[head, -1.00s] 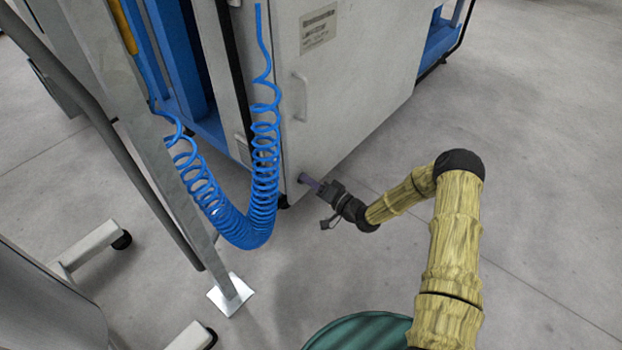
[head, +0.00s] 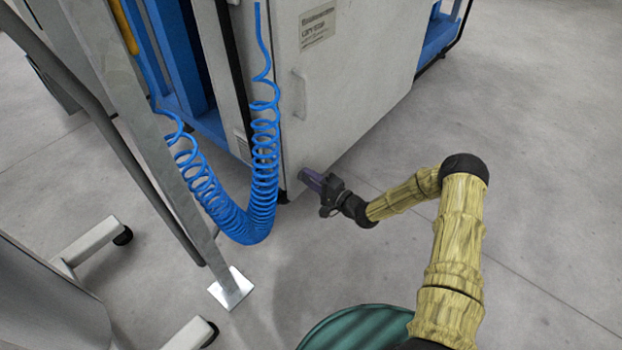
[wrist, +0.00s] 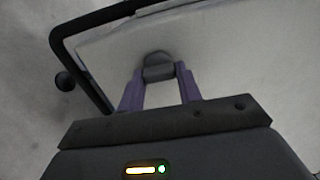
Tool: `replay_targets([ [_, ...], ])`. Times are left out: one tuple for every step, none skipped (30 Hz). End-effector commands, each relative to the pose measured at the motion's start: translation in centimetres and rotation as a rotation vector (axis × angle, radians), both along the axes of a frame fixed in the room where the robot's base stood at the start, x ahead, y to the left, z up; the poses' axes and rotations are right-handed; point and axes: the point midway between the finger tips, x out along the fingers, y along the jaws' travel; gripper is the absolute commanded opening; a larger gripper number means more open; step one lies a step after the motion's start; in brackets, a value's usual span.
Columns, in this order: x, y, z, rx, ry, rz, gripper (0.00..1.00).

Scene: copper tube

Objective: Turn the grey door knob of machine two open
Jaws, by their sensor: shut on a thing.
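The grey door knob (wrist: 158,67) is at the lower part of the machine's pale door. In the wrist view it sits between the two purple fingers of my gripper (wrist: 160,88), which are shut on it. In the head view my gripper (head: 312,180) is at the door's lower corner, and its fingers hide the knob there. The pale door (head: 345,90) stands flat in line with the machine's front, with a handle (head: 299,95) and a printed label (head: 318,27).
A coiled blue hose (head: 250,215) hangs left of my gripper. A metal post (head: 185,170) with a foot plate (head: 231,288) stands further left. A green round object (head: 345,325) is at the bottom. The floor (head: 540,150) to the right is clear.

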Motion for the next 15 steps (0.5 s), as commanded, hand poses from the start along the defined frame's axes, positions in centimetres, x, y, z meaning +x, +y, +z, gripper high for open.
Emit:
replay_targets([
  [0.08,-0.12,-0.14,-0.001,0.003,-0.004,0.12],
  [0.07,-0.10,-0.14,-0.001,0.003,-0.004,0.12],
  [0.06,-0.06,-0.14,-0.002,0.003,-0.003,0.12],
  [0.05,-0.04,-0.14,-0.002,0.003,-0.003,0.12],
  [0.04,-0.02,-0.14,-0.002,0.003,-0.003,0.12],
  [0.04,0.01,-0.14,-0.002,0.003,-0.002,0.12],
  [0.04,0.02,-0.13,-0.002,0.003,-0.002,0.12],
  [0.03,0.03,-0.13,-0.002,0.003,-0.002,0.12],
  [0.02,0.05,-0.14,-0.002,0.003,-0.001,0.42],
  [0.01,0.05,-0.13,-0.002,0.003,-0.001,0.48],
  [0.01,0.07,-0.12,-0.002,0.002,-0.001,0.54],
  [0.00,0.07,-0.11,-0.002,0.001,0.000,0.56],
  [0.01,0.08,-0.09,-0.002,0.001,0.000,0.56],
  [0.01,0.08,-0.08,-0.002,0.001,0.000,0.56],
  [0.00,0.07,-0.07,-0.001,0.001,0.000,0.56],
])
